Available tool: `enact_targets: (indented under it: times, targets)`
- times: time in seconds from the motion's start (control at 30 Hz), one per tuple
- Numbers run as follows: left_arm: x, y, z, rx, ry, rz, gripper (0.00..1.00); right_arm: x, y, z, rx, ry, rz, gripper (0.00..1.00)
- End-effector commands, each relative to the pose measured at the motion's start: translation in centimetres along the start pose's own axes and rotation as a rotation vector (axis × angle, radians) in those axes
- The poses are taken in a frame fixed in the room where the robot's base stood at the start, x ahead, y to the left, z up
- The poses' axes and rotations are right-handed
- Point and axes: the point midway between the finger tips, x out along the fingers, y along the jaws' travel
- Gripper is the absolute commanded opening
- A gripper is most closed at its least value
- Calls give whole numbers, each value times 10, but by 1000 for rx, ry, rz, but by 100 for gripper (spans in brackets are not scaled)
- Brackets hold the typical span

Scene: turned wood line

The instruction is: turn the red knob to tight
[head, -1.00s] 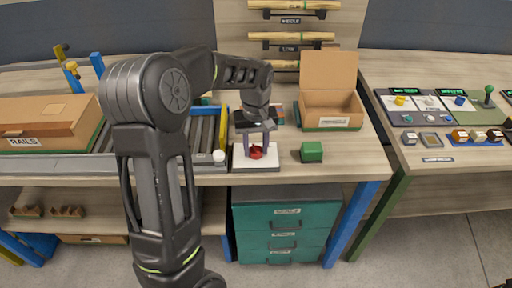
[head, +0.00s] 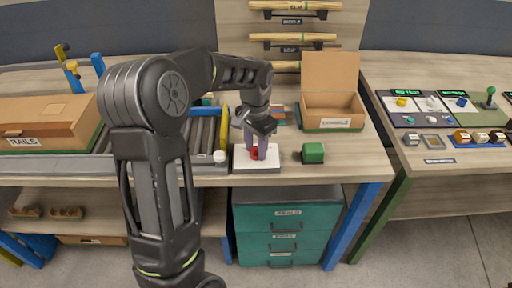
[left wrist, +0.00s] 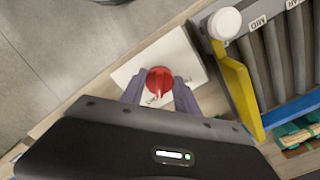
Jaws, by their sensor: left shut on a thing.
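The red knob (left wrist: 159,80) sits on a white plate (left wrist: 188,52) near the front edge of the bench. In the head view the knob (head: 254,154) is partly hidden by my left gripper's fingers, and the white plate (head: 257,168) shows around it. My left gripper (head: 256,153) points down from above, with one finger on each side of the knob, shut on it. In the left wrist view the fingers (left wrist: 158,92) flank the knob, and small marks on the plate are partly covered. My right gripper is not in view.
A green block (head: 313,153) lies right of the plate. An open cardboard box (head: 331,111) stands behind it. A roller conveyor with a yellow bar (head: 223,126) and a white round cap (head: 219,157) is close on the left. Teal drawers (head: 282,226) stand below.

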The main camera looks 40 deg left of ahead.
Motion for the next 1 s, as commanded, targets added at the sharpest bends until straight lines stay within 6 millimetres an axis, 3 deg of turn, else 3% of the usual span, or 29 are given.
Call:
enact_targets:
  times: [0.3, 0.87, 0.9, 1.0]
  targets:
    - [1, 0, 0, 171, -2, 1, 0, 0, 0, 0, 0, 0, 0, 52]
    - [1, 0, 0, 212, -2, 1, 0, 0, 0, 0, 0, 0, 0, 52]
    - [1, 0, 0, 212, -2, 1, 40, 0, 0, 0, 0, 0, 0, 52]
    - [1, -1, 0, 211, -2, 0, 48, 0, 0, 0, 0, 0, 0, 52]
